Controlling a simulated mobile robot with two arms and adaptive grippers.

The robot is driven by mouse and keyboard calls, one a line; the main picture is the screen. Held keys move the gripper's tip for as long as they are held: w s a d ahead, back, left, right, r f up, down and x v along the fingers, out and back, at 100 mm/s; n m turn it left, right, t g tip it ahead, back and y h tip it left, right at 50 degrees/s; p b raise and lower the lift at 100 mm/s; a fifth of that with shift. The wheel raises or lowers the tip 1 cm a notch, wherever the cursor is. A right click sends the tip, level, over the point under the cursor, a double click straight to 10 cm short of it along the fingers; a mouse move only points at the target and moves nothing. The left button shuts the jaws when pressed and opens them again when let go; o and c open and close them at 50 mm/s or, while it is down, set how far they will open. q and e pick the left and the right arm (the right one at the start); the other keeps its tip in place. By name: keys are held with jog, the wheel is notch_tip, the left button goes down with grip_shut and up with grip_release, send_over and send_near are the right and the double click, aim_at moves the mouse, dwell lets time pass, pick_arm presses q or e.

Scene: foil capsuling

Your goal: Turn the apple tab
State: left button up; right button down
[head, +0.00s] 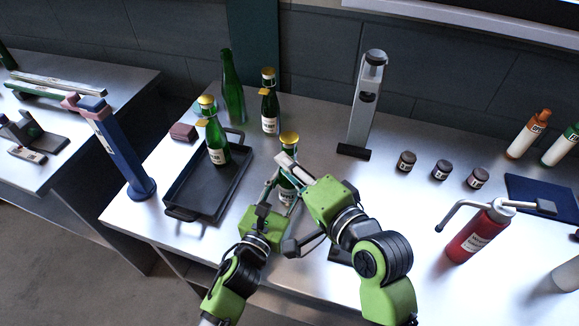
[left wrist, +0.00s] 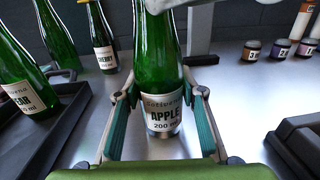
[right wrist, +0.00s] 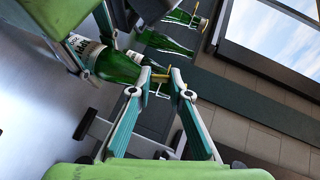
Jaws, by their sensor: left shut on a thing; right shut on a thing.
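The green apple bottle (head: 287,190) stands upright on the steel table, with its APPLE label (left wrist: 162,113) facing the left wrist camera. My left gripper (left wrist: 160,88) has its fingers on both sides of the bottle and is shut on it. The bottle's gold cap (head: 289,138) shows above my right gripper (head: 284,160) in the head view. In the right wrist view my right gripper (right wrist: 161,78) is shut on the small yellow apple tab (right wrist: 160,75) at the bottle's neck. The fingers partly hide the tab, so its angle is unclear.
The pear bottle (head: 217,145) stands in a black tray (head: 183,208) at left. The cherry bottle (head: 269,112) and a bare green bottle (head: 232,88) stand behind. A grey lever stand (head: 360,125), several small jars (head: 441,169) and a red bottle (head: 473,238) are at right.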

jog(key=shift+s+a, duration=0.1)
jog(key=c, duration=1.9)
grip_release()
jog(key=shift+f, duration=0.15)
